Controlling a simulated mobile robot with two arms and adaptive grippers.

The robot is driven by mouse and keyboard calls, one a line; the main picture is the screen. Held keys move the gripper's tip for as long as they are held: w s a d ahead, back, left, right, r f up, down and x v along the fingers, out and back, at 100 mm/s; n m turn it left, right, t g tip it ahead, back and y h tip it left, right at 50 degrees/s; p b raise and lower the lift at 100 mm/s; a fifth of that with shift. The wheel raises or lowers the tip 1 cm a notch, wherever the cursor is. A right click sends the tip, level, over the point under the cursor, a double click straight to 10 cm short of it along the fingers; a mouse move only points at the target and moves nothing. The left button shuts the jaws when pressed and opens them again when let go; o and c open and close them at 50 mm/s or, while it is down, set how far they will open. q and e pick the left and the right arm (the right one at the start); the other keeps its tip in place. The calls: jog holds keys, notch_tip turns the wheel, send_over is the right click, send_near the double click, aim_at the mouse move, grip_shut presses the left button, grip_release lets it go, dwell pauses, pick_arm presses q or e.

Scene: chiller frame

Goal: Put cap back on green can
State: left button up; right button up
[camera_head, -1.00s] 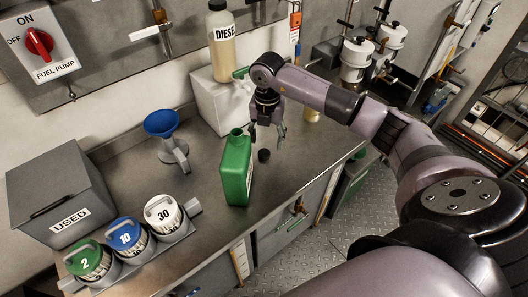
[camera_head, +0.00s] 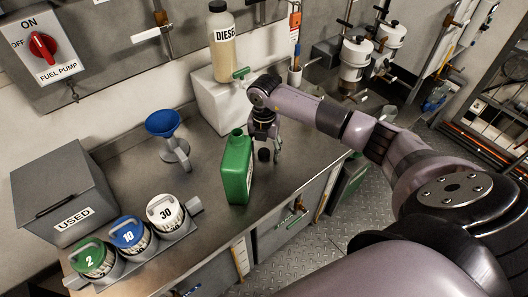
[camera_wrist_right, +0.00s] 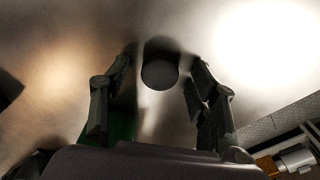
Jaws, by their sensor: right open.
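The green can (camera_head: 236,170) stands upright on the metal counter with its neck open at the top. A small dark cap (camera_head: 263,155) lies on the counter just right of the can. My right gripper (camera_head: 265,146) is open and points down just above the cap. In the right wrist view the cap (camera_wrist_right: 160,74) shows between the spread fingers (camera_wrist_right: 160,88), and I see no finger touching it. A strip of the green can (camera_wrist_right: 122,125) shows behind the left finger there. My left gripper is not in view.
A blue funnel (camera_head: 163,124) stands left of the can. A grey USED box (camera_head: 62,190) and several labelled containers, such as the 30 one (camera_head: 165,214), are further left. A DIESEL bottle (camera_head: 222,55) stands on a white block (camera_head: 222,104) behind. The counter's front is clear.

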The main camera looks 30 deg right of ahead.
aim_at(264, 152)
jog(key=c, duration=0.9)
jog(key=shift+o, duration=0.2)
notch_tip(264, 152, up, 20)
jog(key=b, duration=0.2)
